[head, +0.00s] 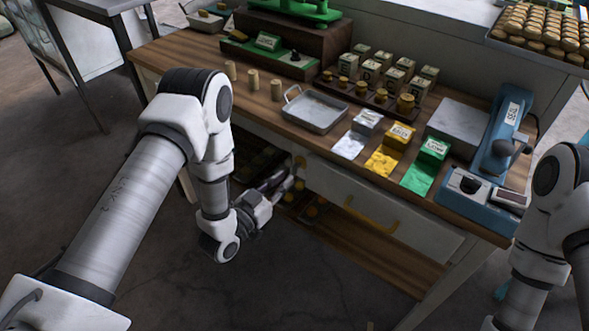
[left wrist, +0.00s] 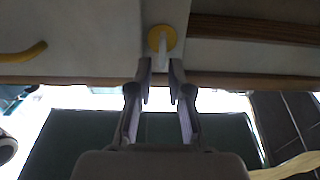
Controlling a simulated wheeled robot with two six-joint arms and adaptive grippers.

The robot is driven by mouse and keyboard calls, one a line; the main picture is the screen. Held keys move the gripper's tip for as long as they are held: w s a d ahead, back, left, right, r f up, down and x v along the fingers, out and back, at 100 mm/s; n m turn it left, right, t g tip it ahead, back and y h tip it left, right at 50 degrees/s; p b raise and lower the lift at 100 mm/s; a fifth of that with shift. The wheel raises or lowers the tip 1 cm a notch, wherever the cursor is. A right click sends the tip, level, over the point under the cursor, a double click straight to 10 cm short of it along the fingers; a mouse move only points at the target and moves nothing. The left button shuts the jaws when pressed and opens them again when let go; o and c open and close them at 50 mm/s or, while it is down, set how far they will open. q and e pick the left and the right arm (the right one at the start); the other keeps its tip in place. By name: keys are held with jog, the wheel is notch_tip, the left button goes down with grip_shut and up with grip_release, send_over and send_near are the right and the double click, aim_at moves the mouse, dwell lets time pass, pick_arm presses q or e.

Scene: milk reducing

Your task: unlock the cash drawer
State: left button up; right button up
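The cash drawer (head: 382,205) is a pale panel with a yellow handle (head: 370,217) in the counter's front, and it looks closed. The handle also shows at the left of the left wrist view (left wrist: 22,53). A round yellow lock plate (left wrist: 162,39) with a pale, key-like piece (left wrist: 163,50) sticking out shows in the left wrist view. My left gripper (head: 297,177) is at the counter's front, by the drawer's left end. In its wrist view, the fingertips (left wrist: 160,75) stand apart on either side of the piece's end, with gaps visible. My right gripper is out of view.
Above the drawer, the wooden counter (head: 262,92) holds a metal tray (head: 316,110), yellow and green packets, and a blue machine (head: 497,150). An open shelf (head: 345,235) lies below the drawer. My right arm stands at the right edge. Floor in front is clear.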

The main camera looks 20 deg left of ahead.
aim_at(293, 169)
pick_arm(q)
jog(key=x, duration=0.5)
jog(key=shift+a, duration=0.2)
jog(key=shift+w+d, duration=0.15)
jog(key=shift+w, duration=0.1)
grip_shut()
